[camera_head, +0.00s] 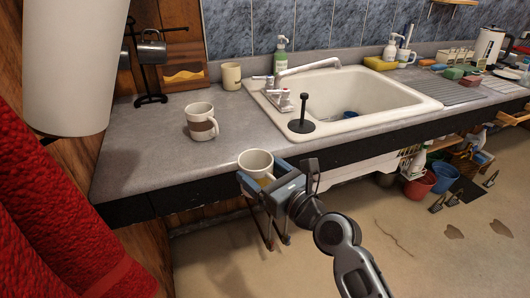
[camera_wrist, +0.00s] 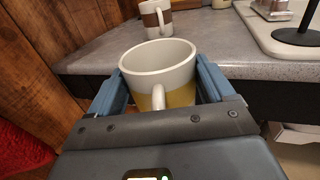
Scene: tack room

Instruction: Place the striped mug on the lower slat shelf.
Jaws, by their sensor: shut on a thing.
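A white mug with a yellow lower part (camera_head: 256,161) is in my gripper (camera_head: 268,181), held upright in front of the counter's front edge. In the wrist view the mug (camera_wrist: 158,62) sits between the two blue fingers of my gripper (camera_wrist: 160,85), its handle towards the camera. The fingers are shut on its sides. Another white mug, with a broad brown band (camera_head: 201,121), stands upright on the counter, apart from my gripper; it also shows in the wrist view (camera_wrist: 155,17). I cannot make out clearly which part is the lower slat shelf.
The grey counter (camera_head: 150,150) has free room left of the banded mug. Buckets (camera_head: 420,185) and brushes are below right. A red cloth (camera_head: 50,220) hangs left.

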